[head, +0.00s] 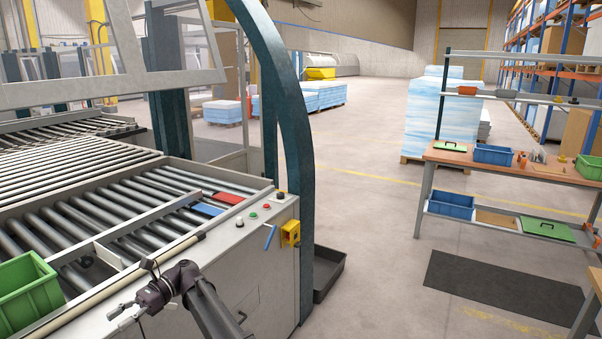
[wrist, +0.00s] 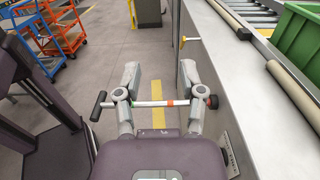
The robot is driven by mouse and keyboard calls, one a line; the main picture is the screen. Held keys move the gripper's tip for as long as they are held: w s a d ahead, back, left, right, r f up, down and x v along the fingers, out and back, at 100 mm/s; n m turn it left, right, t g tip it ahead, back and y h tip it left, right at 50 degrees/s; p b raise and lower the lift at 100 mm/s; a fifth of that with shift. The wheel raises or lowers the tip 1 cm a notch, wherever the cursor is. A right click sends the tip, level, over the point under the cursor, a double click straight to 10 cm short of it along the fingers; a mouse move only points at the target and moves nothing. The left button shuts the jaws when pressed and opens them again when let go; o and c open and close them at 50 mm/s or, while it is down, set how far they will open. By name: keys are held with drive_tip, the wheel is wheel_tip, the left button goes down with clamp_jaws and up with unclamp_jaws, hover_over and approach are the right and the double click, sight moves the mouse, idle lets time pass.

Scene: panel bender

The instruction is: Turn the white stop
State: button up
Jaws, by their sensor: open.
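My gripper (head: 118,312) is open in front of the machine's near side, at the lower left in the head view. In the wrist view its two fingers stand apart (wrist: 160,75), with grey floor between the tips. A thin white rod (wrist: 150,103) with an orange band and dark ends crosses the picture at the base of the fingers. I cannot tell what it is fixed to or whether it is the white stop. On the machine's control corner in the head view sits a small whitish knob (head: 240,222), well to the right of my gripper.
The machine's roller table (head: 80,165) fills the left, with a green bin (head: 24,288) on it. Near the knob are a blue handle (head: 270,237) and a yellow box (head: 291,233). A workbench (head: 500,165) stands at right; the floor between is mostly clear.

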drive_tip(key=w+d+f+n+t+h, duration=0.15)
drive_tip(key=d+f+t, duration=0.25)
drive_tip(key=d, duration=0.6)
drive_tip(key=w+d+f+t, duration=0.3)
drive_tip(key=d+f+t, duration=0.15)
drive_tip(key=d, duration=0.45)
drive_tip(key=w+d+f+n+t, duration=0.1)
drive_tip(key=w+d+f+t, duration=0.3)
drive_tip(key=d, duration=0.6)
drive_tip(key=s+d+f+n+t+h, duration=0.1)
drive_tip(key=s+d+h, duration=0.1)
drive_tip(key=d, duration=0.7)
drive_tip(key=s+d+f+n+t+h+p, duration=0.1)
drive_tip(key=d+f+h, duration=0.1)
drive_tip(key=d, duration=0.7)
drive_tip(key=s+d+f+n+t+h, duration=0.1)
drive_tip(key=s+d+h, duration=0.1)
drive_tip(key=d, duration=0.8)
drive_tip(key=shift+s+f+h, duration=0.35)
drive_tip(key=shift+f+h, duration=0.05)
drive_tip(key=shift+h, duration=0.35)
drive_tip(key=shift+n, duration=0.25)
